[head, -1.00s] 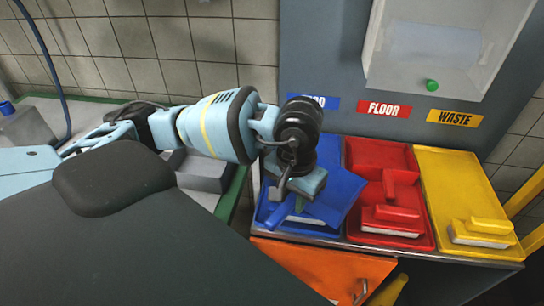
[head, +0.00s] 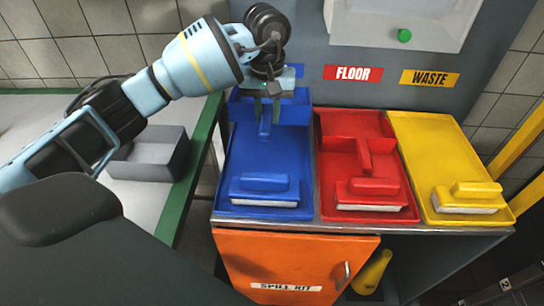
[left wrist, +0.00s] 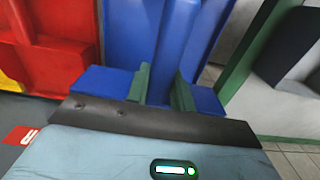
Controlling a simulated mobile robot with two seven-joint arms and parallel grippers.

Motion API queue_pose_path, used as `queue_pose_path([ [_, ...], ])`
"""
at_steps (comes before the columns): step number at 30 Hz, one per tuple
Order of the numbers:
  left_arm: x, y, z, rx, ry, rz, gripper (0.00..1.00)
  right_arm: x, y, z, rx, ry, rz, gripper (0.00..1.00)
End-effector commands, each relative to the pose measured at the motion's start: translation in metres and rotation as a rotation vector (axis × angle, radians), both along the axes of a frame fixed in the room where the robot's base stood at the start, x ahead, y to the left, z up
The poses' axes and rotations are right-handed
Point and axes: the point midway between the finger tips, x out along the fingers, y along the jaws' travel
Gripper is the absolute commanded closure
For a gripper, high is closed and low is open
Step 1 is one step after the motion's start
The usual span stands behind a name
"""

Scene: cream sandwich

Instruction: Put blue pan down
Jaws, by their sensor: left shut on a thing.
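The blue pan (head: 292,113) is at the back end of the blue tray (head: 238,160) in the head view, with its handle (head: 265,128) pointing toward the front. My left gripper (head: 268,108) is above the pan's handle, its green fingers on either side. The left wrist view shows the blue handle (left wrist: 170,50) between the two green fingers (left wrist: 160,88), which are shut on it. I cannot tell whether the pan rests on the tray or hangs just above it. My right gripper is not in view.
A blue brush (head: 265,188) lies at the tray's front. To the right are a red tray with a red pan (head: 362,150) and red brush (head: 370,190), then a yellow tray (head: 430,150) with a yellow brush (head: 470,196). A grey bin (head: 150,165) stands left.

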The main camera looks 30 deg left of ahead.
Motion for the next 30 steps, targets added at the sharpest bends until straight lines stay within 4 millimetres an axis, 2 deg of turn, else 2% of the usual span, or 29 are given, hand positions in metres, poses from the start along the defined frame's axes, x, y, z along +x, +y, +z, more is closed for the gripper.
queue_pose_path([
  [8,0.005,0.002,-0.001,-0.003,-0.001,0.013,1.0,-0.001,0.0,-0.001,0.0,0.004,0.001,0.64],
  [18,0.004,0.002,-0.053,-0.004,0.0,0.012,1.0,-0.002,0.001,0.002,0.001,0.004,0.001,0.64],
  [26,0.005,0.002,-0.061,-0.003,-0.003,0.012,1.0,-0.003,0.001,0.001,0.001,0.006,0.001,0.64],
  [30,0.004,0.002,-0.072,-0.002,0.001,0.012,1.0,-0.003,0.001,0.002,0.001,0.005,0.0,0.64],
])
